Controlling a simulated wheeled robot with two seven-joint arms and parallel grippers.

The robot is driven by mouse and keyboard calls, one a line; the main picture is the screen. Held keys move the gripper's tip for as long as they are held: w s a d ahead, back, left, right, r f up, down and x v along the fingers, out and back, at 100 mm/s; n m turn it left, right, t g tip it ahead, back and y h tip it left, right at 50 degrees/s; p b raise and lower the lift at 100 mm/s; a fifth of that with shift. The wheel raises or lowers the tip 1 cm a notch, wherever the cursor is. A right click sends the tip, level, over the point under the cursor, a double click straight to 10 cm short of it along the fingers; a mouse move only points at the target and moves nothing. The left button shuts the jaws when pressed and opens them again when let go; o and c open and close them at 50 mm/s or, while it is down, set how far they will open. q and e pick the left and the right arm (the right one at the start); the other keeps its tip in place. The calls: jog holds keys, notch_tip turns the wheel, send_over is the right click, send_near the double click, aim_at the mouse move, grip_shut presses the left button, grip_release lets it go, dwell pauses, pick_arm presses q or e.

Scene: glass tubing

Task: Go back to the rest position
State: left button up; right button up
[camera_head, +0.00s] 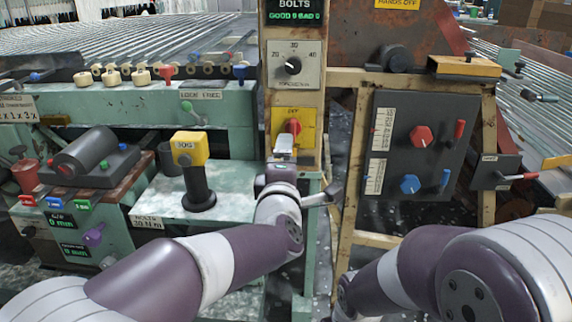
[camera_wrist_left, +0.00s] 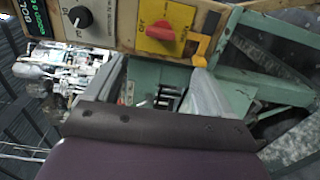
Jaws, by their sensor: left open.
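My left gripper (camera_head: 284,153) is at the end of the left arm in the middle of the head view, just below a red knob on a yellow plate (camera_head: 306,122). Its fingers are small and partly hidden by my wrist there. The red knob (camera_wrist_left: 162,31) also shows in the left wrist view, with nothing held around it. My left gripper is open. My right arm comes in from the lower right, and its gripper is out of view.
A post carries a round dial (camera_head: 293,66) above the yellow plate. A dark panel (camera_head: 421,155) with red and blue knobs is at the right, on a tan frame.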

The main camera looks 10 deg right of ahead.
pick_arm(q)
jog(key=s+d+f+m+g+h, duration=0.2)
jog(key=s+d+f+m+g, duration=0.15)
jog(key=f+m, duration=0.35)
jog(key=s+a+f+m+g+y+p, duration=0.1)
jog(key=s+a+f+m+g, duration=0.2)
jog(key=a+f+m, duration=0.15)
jog(key=s+a+f+m+g+y, duration=0.1)
jog(key=s+a+f+m+g, duration=0.25)
jog(key=a+f, duration=0.2)
jog(key=s+a+f+m+g+y+p, duration=0.1)
jog(key=s+a+f+g+y+p, duration=0.15)
jog(key=s+a, duration=0.7)
jog(key=s+a+f+g+y+p, duration=0.1)
jog(key=s+a+f+g+y, duration=0.3)
jog(key=a, duration=1)
notch_tip(320, 180, up, 39)
jog(key=a+h+p, duration=0.1)
jog(key=p, duration=3.7)
jog(key=shift+n, duration=0.4)
